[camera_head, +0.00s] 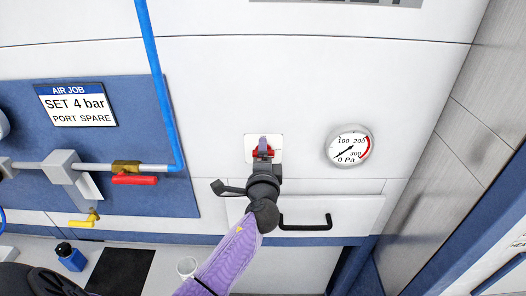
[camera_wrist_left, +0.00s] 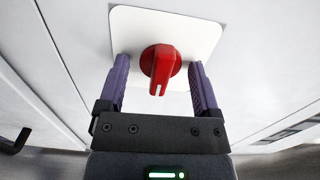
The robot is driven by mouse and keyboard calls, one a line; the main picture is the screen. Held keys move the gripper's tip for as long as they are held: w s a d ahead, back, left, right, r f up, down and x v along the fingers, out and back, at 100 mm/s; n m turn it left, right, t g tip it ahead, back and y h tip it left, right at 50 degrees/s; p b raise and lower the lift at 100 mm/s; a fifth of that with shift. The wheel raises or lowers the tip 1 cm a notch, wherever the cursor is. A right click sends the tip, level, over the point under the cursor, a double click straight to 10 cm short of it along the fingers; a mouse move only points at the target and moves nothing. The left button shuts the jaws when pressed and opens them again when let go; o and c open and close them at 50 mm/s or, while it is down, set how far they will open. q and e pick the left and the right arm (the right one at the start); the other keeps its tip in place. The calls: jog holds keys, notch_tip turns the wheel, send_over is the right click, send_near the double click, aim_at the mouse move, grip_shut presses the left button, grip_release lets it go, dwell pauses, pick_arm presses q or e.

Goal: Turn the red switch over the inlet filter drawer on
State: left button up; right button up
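The red switch (camera_wrist_left: 160,66) is a round red knob with a raised grip on a white plate (camera_wrist_left: 197,34), fixed to the white wall. In the head view the switch (camera_head: 255,154) is mostly covered by my left gripper (camera_head: 263,145). In the left wrist view my left gripper (camera_wrist_left: 160,84) is open, with one purple finger on each side of the knob and gaps between. The grip of the knob points down in that view. The drawer (camera_head: 355,211) with a black handle (camera_head: 305,224) is below the switch. My right gripper is not in view.
A round gauge (camera_head: 349,146) is on the wall right of the switch. A blue panel (camera_head: 110,190) at the left carries pipes, a red-handled valve (camera_head: 135,180) and a yellow valve (camera_head: 84,222).

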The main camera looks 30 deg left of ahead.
pick_arm(q)
jog(key=shift+o, duration=0.8)
jog(key=p+v, duration=0.1)
jog(key=v, duration=0.5)
